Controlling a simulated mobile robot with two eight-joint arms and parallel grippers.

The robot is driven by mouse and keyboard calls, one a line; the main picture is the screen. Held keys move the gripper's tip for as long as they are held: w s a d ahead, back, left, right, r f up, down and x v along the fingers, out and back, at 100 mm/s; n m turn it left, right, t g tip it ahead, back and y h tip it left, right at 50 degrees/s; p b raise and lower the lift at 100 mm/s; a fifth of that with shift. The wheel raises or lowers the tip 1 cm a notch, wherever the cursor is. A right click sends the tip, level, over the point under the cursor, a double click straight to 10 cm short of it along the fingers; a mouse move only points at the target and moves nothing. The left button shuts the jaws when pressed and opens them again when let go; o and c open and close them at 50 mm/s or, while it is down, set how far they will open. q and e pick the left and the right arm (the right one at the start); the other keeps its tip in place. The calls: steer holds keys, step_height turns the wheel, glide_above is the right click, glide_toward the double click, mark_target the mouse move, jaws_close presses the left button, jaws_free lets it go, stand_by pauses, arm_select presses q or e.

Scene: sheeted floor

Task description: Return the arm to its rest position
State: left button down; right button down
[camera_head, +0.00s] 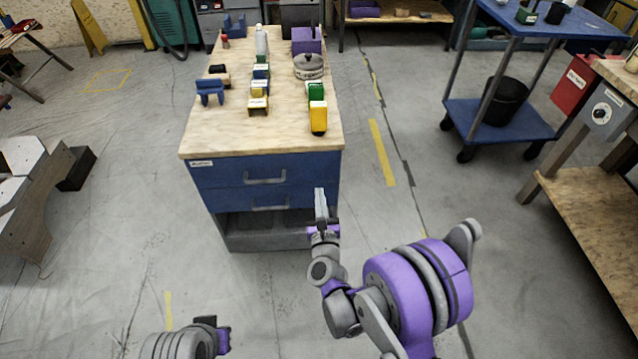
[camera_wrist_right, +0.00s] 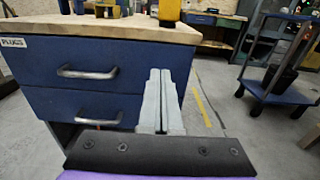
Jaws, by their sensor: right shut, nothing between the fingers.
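My right arm (camera_head: 415,290) is purple and grey and reaches forward from the lower right in the head view. Its gripper (camera_head: 320,200) points at the front right corner of the blue drawer cabinet, apart from the tabletop items. In the right wrist view the two grey fingers (camera_wrist_right: 159,85) lie side by side, shut and empty, in front of the cabinet's drawer fronts. Part of my left arm (camera_head: 180,345) shows at the bottom left of the head view. Its fingertips do not show.
The wooden-topped blue cabinet (camera_head: 225,142) bears several blocks, a bottle (camera_head: 261,40) and a round grey lidded item (camera_head: 309,66). A blue cart (camera_head: 500,125) stands at right, and a wooden bench (camera_head: 580,215) at far right. Grey floor between them is clear.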

steer(key=shift+s, duration=0.35)
